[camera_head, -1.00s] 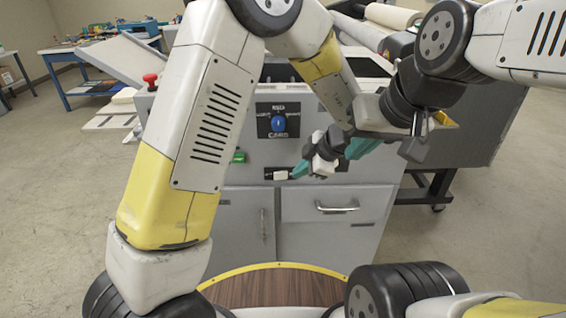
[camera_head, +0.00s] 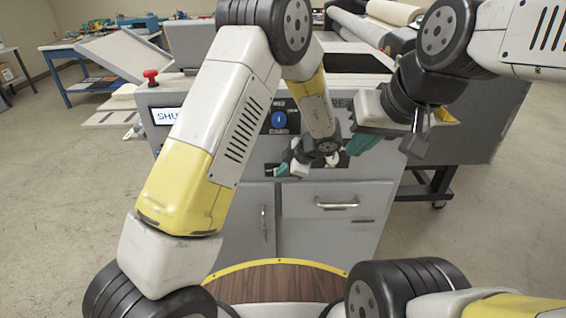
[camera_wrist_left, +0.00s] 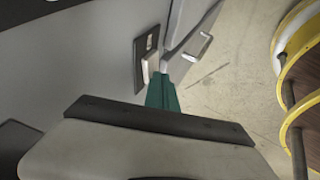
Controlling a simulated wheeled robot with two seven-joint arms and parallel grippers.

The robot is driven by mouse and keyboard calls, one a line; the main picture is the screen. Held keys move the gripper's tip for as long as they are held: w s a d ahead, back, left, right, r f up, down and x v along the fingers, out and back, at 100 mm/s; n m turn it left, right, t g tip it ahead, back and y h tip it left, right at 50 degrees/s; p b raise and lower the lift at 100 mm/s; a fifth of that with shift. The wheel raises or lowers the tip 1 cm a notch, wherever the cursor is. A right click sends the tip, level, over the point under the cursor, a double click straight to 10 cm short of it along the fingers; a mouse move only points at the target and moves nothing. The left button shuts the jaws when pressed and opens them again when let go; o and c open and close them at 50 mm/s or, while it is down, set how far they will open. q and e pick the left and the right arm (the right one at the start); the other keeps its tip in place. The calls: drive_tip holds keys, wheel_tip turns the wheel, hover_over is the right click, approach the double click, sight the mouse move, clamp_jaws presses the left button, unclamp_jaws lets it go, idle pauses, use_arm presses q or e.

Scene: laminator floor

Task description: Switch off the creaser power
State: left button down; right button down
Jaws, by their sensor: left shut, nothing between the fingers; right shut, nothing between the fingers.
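The creaser is the grey machine (camera_head: 345,190) in front of me, with a blue knob (camera_head: 279,120) on its front panel. Its power switch looks to be the pale rocker (camera_wrist_left: 148,66) on a black plate in the left wrist view. In the head view, my left gripper (camera_head: 281,171) covers that spot. Its teal fingers (camera_wrist_left: 162,92) are shut and empty, with their tips at or very close to the rocker; contact is unclear. A display (camera_head: 166,116) on the creaser shows "SHU", the rest hidden by my left arm. My right gripper (camera_head: 362,146) is shut and empty before the panel's right part.
A red mushroom button (camera_head: 151,77) sits at the creaser's upper left. Below the panel are a cabinet door and a drawer with a handle (camera_head: 337,205). A wheeled machine (camera_head: 475,130) stands at right. A blue table (camera_head: 75,75) is at back left.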

use_arm(q)
drive_tip(key=shift+w+a+r+m+t+h, duration=0.1)
drive_tip(key=shift+w+a+m+t+h, duration=0.25)
drive_tip(key=shift+m, duration=0.55)
drive_tip(key=shift+w+d, duration=0.15)
